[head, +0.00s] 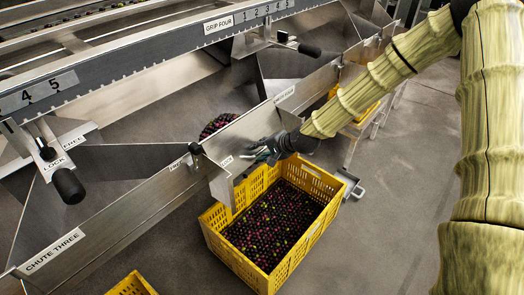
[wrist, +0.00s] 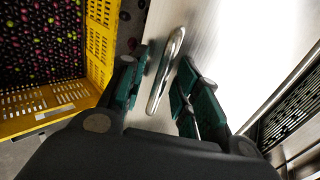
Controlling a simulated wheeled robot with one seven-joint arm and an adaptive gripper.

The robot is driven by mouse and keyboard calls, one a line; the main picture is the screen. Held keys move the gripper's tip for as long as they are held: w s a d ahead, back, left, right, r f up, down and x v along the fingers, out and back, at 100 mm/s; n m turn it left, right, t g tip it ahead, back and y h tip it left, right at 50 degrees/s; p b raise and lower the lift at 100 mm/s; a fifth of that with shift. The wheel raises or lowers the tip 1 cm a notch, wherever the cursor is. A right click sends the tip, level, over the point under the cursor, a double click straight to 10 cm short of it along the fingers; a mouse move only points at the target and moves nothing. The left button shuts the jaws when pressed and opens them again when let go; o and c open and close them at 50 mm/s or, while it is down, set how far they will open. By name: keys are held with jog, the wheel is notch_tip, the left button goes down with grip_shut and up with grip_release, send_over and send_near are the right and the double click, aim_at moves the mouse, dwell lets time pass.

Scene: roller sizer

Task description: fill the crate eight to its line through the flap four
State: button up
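A yellow slatted crate (head: 312,236) stands on the floor below the chute four outlet, holding many dark purple and some green fruits (head: 268,222). The fruit sits below the rim; I cannot make out a fill line or the crate's number. The metal flap (head: 226,178) is at the outlet, and more fruit (head: 217,124) lies behind it in the chute. My gripper (head: 262,153) is at the flap. In the wrist view, my gripper (wrist: 164,75) has its green-padded fingers apart, on either side of the flap's metal bar handle (wrist: 168,65), with small gaps showing.
Chute three's metal front (head: 95,225) runs to the left, with another yellow crate (head: 132,285) at the bottom edge.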

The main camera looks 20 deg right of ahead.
jog(key=shift+s+r, duration=0.1)
jog(key=v, duration=1.1)
jog(key=shift+d+r, duration=0.25)
jog(key=shift+s+f, duration=0.1)
jog(key=shift+s, duration=0.1)
